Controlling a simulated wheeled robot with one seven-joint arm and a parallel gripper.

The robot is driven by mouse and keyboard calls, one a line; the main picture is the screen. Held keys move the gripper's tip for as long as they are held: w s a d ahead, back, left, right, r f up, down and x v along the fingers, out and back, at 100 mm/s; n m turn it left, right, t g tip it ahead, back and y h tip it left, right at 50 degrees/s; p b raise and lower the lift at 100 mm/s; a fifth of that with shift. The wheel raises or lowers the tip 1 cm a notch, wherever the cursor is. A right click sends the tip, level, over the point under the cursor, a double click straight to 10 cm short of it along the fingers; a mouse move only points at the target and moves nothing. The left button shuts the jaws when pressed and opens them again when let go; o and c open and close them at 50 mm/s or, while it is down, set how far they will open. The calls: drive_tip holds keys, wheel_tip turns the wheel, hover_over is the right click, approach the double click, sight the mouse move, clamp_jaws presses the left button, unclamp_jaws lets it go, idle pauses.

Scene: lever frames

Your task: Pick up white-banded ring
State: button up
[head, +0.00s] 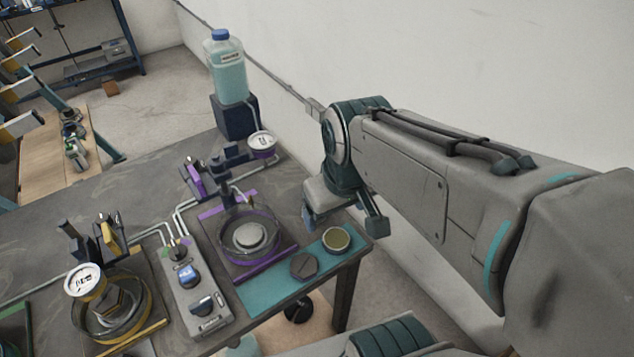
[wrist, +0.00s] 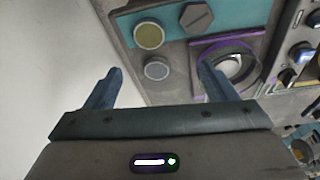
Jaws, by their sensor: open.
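The white-banded ring appears to be the round piece with a pale rim and olive centre (head: 336,238) on the teal mat (head: 262,297), near the table's right corner. It also shows in the wrist view (wrist: 149,35), lying flat beyond the fingertips and between them from left to right. My gripper (head: 342,224) is open and empty above this corner. In the wrist view its two fingers (wrist: 160,72) stand wide apart and touch nothing. A plain grey disc (wrist: 156,69) shows between the fingertips on the grey tabletop. The arm seems to hide it in the head view.
A dark hexagonal piece (head: 303,265) lies on the mat beside the ring. A purple-edged station with a round dish (head: 249,237) stands left of the mat. A switch box (head: 193,290) and a yellow-marked station (head: 112,305) stand farther left. The wall is close behind my arm.

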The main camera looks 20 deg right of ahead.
drive_tip(key=w+d+f+n+g+b, duration=0.1)
drive_tip(key=w+n+g+b, duration=0.25)
drive_tip(key=w+n, duration=1.55)
drive_tip(key=s+f+n, duration=0.1)
drive_tip(key=f, duration=0.1)
drive_tip(key=s+f+n, duration=0.1)
drive_tip(key=s+f, duration=0.1)
drive_tip(key=f, duration=0.1)
drive_tip(key=s+f+n, duration=0.1)
drive_tip(key=f, duration=0.2)
drive_tip(key=shift+s+d+f+n+t, duration=0.15)
drive_tip(key=shift+s+n+t, duration=0.1)
drive_tip(key=shift+n+t, duration=0.1)
drive_tip(key=f, duration=0.3)
drive_tip(key=s+a+f, duration=0.1)
drive_tip(key=shift+f, duration=0.15)
drive_tip(key=shift+w+f, duration=0.1)
drive_tip(key=shift+f, duration=0.35)
drive_tip(key=c, duration=1.2)
